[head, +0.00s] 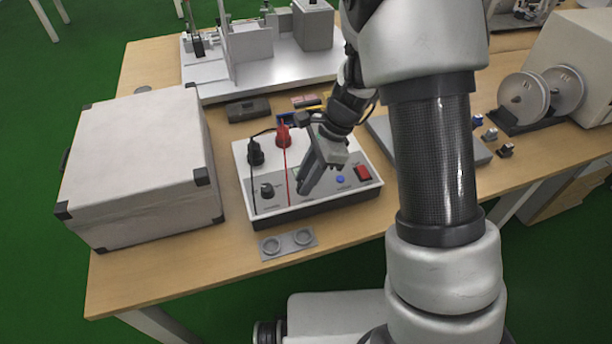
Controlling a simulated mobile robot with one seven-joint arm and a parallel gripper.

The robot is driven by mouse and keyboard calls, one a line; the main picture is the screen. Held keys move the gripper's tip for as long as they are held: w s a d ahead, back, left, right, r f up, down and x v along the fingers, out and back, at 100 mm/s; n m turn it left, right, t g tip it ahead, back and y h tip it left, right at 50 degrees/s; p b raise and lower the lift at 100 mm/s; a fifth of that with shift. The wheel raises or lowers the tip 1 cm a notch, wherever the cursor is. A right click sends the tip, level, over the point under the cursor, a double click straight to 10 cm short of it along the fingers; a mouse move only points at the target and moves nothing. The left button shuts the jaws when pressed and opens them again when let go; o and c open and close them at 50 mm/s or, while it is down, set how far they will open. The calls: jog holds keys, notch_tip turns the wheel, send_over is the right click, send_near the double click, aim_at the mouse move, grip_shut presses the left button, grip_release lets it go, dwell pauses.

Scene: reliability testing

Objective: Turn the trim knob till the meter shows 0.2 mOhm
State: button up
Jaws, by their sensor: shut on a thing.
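The meter (254,203) is a white box with a grey sloped front panel, standing on the wooden table. My gripper (303,188) reaches down over the middle of its panel, with its fingertips at the panel face. It is shut on what appears to be the trim knob, which the fingers hide. A black knob (267,190) shows to the left of my fingers. A blue button (340,179) and a red switch (363,173) are to the right. The meter's display is mostly behind my gripper, and its reading cannot be made out.
Black (255,153) and red (283,136) plugs with leads stand on the meter's top. A large white case (140,160) is close on the left. A grey plate with two rings (288,244) lies in front. A metal fixture (262,70) stands behind, with reels (525,98) at right.

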jog(key=n+g+p, duration=0.1)
jog(key=n, duration=0.2)
jog(key=shift+w+r+n, duration=0.1)
jog(key=shift+w+n, duration=0.05)
jog(key=shift+n, duration=0.15)
jog(key=shift+a+n+g+h+p, duration=0.1)
jog(key=shift+n+g+h+p, duration=0.3)
jog(key=shift+n, duration=0.6)
jog(key=shift+a+n+g+h+p, duration=0.1)
jog(key=shift+n+g+h+p, duration=0.25)
jog(key=shift+n, duration=0.65)
jog(key=o, duration=1)
jog(key=p+v, duration=0.2)
jog(key=v, duration=1.5)
jog(key=shift+w+r, duration=0.1)
jog(key=shift+w, duration=0.05)
